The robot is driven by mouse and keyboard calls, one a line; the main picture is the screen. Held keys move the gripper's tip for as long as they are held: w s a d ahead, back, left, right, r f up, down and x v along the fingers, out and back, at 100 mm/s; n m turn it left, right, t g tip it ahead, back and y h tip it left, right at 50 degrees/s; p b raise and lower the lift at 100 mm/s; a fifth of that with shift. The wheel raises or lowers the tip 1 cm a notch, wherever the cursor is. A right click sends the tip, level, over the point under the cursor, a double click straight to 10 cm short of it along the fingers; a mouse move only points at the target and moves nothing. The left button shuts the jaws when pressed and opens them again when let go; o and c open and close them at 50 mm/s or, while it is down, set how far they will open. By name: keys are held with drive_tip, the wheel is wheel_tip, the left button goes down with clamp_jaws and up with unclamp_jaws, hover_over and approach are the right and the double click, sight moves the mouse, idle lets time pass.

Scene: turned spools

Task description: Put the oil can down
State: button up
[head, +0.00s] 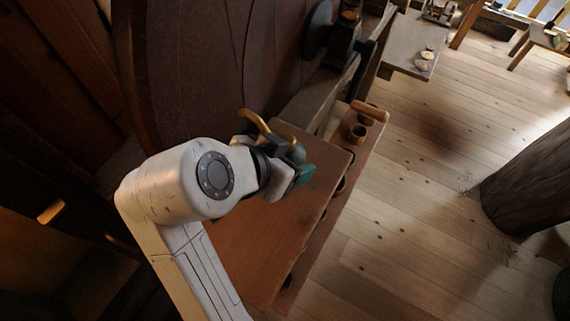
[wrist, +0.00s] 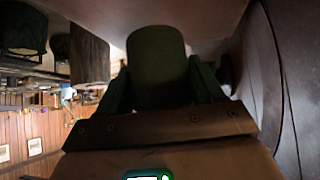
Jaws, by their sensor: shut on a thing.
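The oil can (head: 297,153) is dark green with a curved brass-coloured spout or handle. It is partly hidden behind my gripper (head: 293,179) in the head view. My gripper is shut on the oil can, with its green-tipped fingers on either side of it. In the wrist view the can's rounded dark green body (wrist: 157,58) sits between the two fingers. The can is over the far part of a brown wooden worktop (head: 270,240). I cannot tell whether its base touches the worktop.
A dark wooden panel (head: 190,70) rises behind. The near worktop is bare. Open plank floor (head: 410,190) lies right, with a thick log (head: 530,170) beyond.

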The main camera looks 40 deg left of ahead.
drive_tip(key=shift+a+f+p, duration=0.15)
drive_tip(key=shift+f+p, duration=0.45)
drive_tip(key=shift+f, duration=1.1)
drive_tip(key=shift+f, duration=0.2)
drive_tip(key=o, duration=1.3)
drive_tip(key=shift+o, duration=0.2)
drive_tip(key=shift+r, duration=0.1)
drive_tip(key=shift+s+r, duration=0.1)
drive_tip(key=shift+r, duration=0.1)
drive_tip(key=v, duration=1.1)
drive_tip(key=shift+s+r, duration=0.25)
drive_tip(key=shift+s, duration=0.05)
